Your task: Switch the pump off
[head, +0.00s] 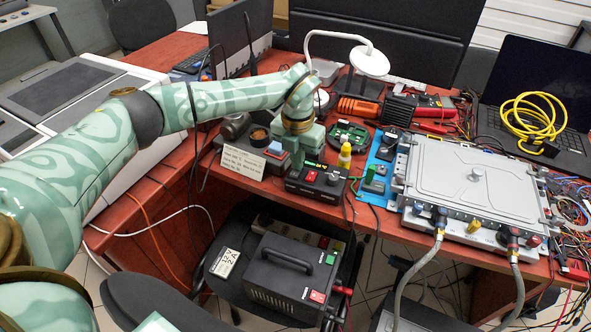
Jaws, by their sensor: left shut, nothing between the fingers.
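A small black box (316,193) with red controls on its top stands near the front edge of the red desk. A larger black box with a carry handle (285,282) and a red switch (317,296) sits below, on a chair in front of the desk. I cannot tell for sure which of them is the pump. My left gripper (298,164) points down at the left part of the small box, shut and empty. Its fingertips are very close to the box top; I cannot tell whether they touch. They partly hide the box's left end. My right gripper is not in view.
A printed card (243,161) stands left of the small box, and a yellow-capped bottle (345,155) behind it. A large grey metal case (475,180) with hoses fills the right side. A white lamp (369,61) rises behind my gripper. Cables hang at the desk front.

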